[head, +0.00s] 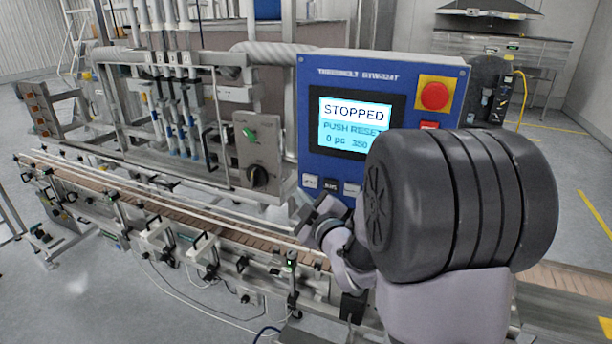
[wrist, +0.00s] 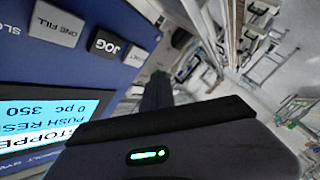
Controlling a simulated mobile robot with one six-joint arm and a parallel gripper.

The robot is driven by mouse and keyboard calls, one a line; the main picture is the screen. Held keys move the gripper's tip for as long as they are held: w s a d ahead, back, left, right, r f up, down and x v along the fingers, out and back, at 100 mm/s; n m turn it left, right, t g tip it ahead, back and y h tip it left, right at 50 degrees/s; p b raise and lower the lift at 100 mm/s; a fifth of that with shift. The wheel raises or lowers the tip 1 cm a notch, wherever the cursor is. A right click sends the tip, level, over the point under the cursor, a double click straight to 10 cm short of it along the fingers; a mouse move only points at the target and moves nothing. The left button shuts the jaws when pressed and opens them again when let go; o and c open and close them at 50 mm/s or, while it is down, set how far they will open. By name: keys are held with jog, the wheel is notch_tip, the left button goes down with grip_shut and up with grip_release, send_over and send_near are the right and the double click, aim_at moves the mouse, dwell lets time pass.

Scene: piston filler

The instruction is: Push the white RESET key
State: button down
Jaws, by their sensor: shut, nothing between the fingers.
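The blue control panel (head: 307,120) stands upright in the head view. Its screen (head: 350,122) reads STOPPED, PUSH RESET, 0 pc 350. Along its lower edge are a white key (head: 310,181), a black key (head: 331,185) and another white key (head: 352,189). The wrist view shows them upside down: ONE FILL (wrist: 60,25), black JOG (wrist: 107,43) and a white key (wrist: 137,53) with unclear lettering. I cannot read RESET on any key; my arm hides the panel's lower right. My gripper (head: 312,212) is shut and empty, just below the key row. Contact cannot be told.
A red emergency stop (head: 434,95) on a yellow plate sits at the panel's upper right, with a red key (head: 429,125) below it. The conveyor (head: 180,205) runs under the panel. A grey box with a green knob (head: 249,134) and black switch stands left.

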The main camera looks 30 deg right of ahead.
aim_at(303, 181)
jog(key=shift+w+d+b, duration=0.3)
jog(key=shift+w+d, duration=0.1)
jog(key=shift+d, duration=0.1)
jog(key=shift+w+d, duration=0.55)
jog(key=shift+d, duration=0.1)
jog(key=shift+d+b, duration=0.1)
jog(key=shift+b, duration=0.25)
dwell(0.9)
jog(key=shift+w+d, duration=0.25)
jog(key=shift+w+d+b, duration=0.25)
jog(key=shift+d+b, duration=0.05)
jog(key=shift+b, duration=0.15)
dwell(0.6)
jog(key=shift+s+a, duration=0.1)
jog(key=shift+s+a+b, duration=0.45)
jog(key=shift+a+b, duration=0.1)
jog(key=shift+b, duration=0.15)
